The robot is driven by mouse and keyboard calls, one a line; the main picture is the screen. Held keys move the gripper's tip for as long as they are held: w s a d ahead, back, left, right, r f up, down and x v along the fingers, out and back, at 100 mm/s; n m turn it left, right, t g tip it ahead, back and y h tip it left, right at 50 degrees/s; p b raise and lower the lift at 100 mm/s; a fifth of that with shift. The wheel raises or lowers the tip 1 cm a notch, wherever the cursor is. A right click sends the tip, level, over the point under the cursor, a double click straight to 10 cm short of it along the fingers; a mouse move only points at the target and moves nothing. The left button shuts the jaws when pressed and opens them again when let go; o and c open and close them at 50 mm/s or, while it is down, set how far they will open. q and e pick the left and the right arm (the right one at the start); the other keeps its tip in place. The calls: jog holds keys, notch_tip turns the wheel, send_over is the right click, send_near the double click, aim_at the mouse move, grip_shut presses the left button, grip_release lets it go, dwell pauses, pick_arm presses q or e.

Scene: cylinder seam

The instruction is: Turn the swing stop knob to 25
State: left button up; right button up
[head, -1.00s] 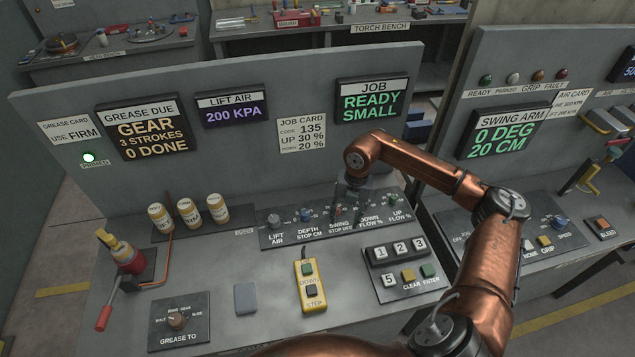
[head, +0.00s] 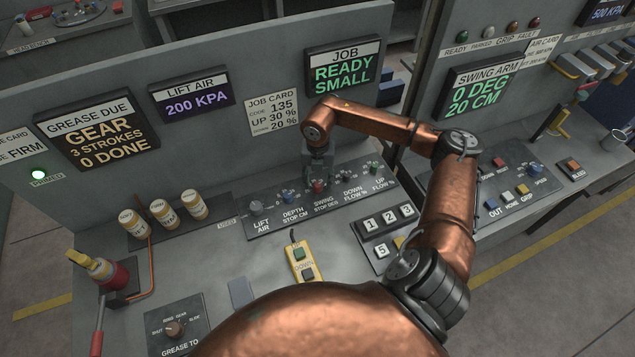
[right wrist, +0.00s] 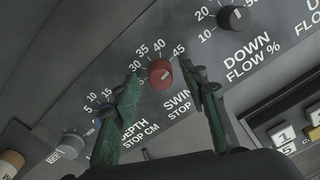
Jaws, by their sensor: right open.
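The swing stop knob (head: 319,187) is a small red knob in the row on the sloped panel. In the right wrist view the red knob (right wrist: 160,73) lies between my two green-faced fingertips, with scale numbers from about 30 to 45 around it. Its exact pointer setting is too small to read. My right gripper (head: 318,176) points down over the knob in the head view. In the right wrist view the gripper (right wrist: 162,80) is open, with a gap on each side of the knob. My left gripper is not in view.
The depth stop knob (head: 288,197) sits left of the swing knob; a finger covers it in the wrist view. The dark down flow knob (right wrist: 233,18) is close on the other side. A keypad (head: 384,226) and a yellow pendant (head: 305,262) lie in front. The panel wall stands behind.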

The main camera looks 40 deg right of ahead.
jog(key=shift+f, duration=0.65)
grip_shut()
